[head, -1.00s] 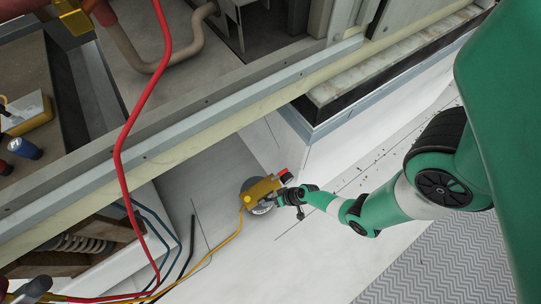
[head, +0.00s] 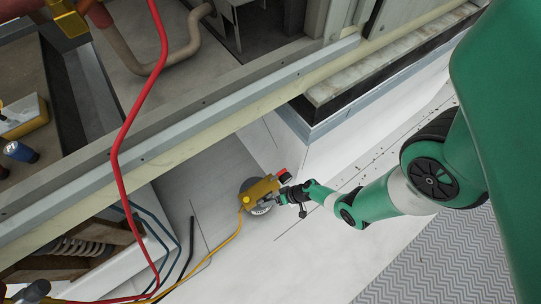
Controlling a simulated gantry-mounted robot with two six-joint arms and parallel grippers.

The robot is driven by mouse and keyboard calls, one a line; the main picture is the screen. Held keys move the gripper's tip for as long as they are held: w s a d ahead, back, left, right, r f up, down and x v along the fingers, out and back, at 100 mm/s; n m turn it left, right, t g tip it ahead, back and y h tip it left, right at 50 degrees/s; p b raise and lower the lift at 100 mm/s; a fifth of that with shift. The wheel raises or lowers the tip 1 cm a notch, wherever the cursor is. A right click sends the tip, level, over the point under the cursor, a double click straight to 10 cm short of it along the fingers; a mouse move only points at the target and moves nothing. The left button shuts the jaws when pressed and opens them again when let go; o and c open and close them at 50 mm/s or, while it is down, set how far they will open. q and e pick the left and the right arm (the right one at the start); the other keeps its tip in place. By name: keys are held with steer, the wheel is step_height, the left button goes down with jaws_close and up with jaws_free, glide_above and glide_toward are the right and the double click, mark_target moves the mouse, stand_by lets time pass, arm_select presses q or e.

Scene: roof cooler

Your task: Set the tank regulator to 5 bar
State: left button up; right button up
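The pressure reading cannot be made out. My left gripper is not clearly in view.
A red hose (head: 118,150) runs down the left side. A long metal rail (head: 180,145) crosses diagonally above the tank. Blue and black hoses lie at lower left by a wooden crate (head: 75,250). A patterned grey mat (head: 440,262) lies at lower right. The white floor is mostly clear.

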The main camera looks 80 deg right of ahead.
steer(key=shift+o, duration=1)
steer(key=p+v, duration=0.9)
steer(key=v, duration=0.2)
steer(key=shift+s+r, duration=0.2)
steer(key=shift+r, duration=0.1)
